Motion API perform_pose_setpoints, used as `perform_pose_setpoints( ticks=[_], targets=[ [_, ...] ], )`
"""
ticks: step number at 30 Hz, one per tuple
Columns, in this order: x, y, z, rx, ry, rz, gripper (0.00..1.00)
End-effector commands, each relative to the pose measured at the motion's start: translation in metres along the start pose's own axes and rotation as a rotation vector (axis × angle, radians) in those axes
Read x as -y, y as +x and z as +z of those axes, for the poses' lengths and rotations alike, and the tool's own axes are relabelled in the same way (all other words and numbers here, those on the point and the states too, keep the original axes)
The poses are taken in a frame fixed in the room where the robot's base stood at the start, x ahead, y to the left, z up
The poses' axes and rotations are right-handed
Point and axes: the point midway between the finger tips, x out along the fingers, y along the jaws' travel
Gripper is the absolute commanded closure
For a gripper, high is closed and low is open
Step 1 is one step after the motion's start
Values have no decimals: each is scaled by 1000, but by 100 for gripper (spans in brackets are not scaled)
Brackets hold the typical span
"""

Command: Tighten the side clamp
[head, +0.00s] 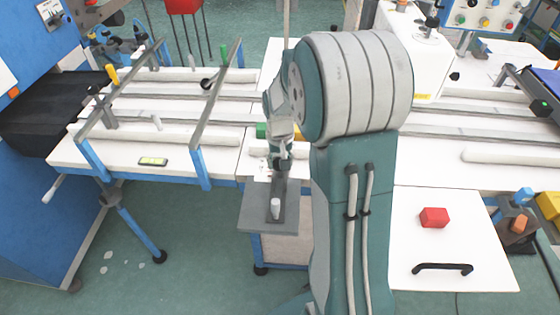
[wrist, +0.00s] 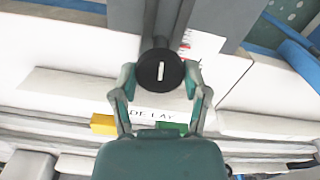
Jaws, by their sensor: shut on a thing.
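A round black knob (wrist: 160,70) with a white line across its face is at the top middle of the wrist view. I take it to be the side clamp's knob. The white line stands nearly upright. My gripper (wrist: 160,76) has a finger on each side of the knob and is shut on it. In the head view my gripper (head: 280,163) is low over the far end of a grey plate (head: 252,217). The knob is mostly hidden there by the gripper.
A yellow block (wrist: 103,125) and a green block (wrist: 172,128) flank a "DELAY" label in the wrist view. A short light peg (head: 275,208) stands on the grey plate. A red button (head: 434,217) and black handle (head: 442,267) lie right of my arm. Blue-framed rails (head: 205,165) stand left.

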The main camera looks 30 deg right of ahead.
Motion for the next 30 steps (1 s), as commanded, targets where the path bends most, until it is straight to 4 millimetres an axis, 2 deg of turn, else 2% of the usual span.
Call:
perform_pose_setpoints(
  ticks=[8,21,22,24,30],
  targets=[
    [1,-3,-4,-14,71,-2,89],
    [1,-3,-4,-15,80,-2,89],
    [1,-3,-4,-15,80,-2,37],
    [1,-3,-4,-13,79,-2,6],
    [0,-1,-2,-7,79,-1,6]
  ],
)
